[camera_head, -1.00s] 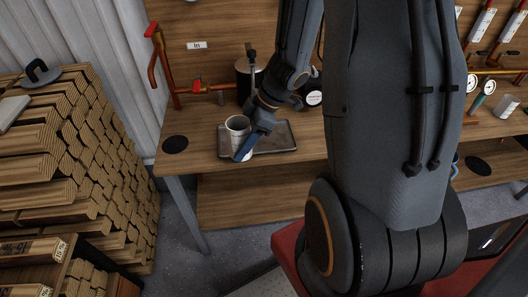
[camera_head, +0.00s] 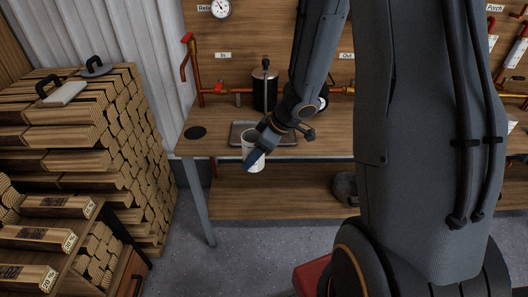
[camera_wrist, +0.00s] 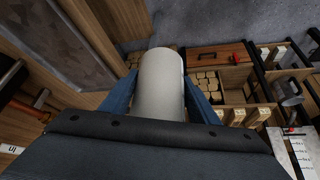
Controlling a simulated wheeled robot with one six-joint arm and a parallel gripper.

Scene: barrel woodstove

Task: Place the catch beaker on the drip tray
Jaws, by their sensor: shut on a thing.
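The catch beaker (camera_head: 249,137) is a white cup. My gripper (camera_head: 254,161) is shut on it, with blue fingers on either side. In the head view the beaker overlaps the front left part of the drip tray and the bench's front edge. The drip tray (camera_head: 288,138) is a shallow dark grey rectangle on the bench, partly hidden by the beaker and my arm. Whether the beaker touches anything below is not clear. The wrist view shows the beaker (camera_wrist: 160,85) between the fingers, its base end pointing away from the camera.
The wooden bench (camera_head: 213,147) has a round black disc (camera_head: 195,132) at its left. A dark canister (camera_head: 264,90) and copper pipes (camera_head: 187,65) with red handles stand behind the tray. Stacked firewood (camera_head: 105,140) fills the left side.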

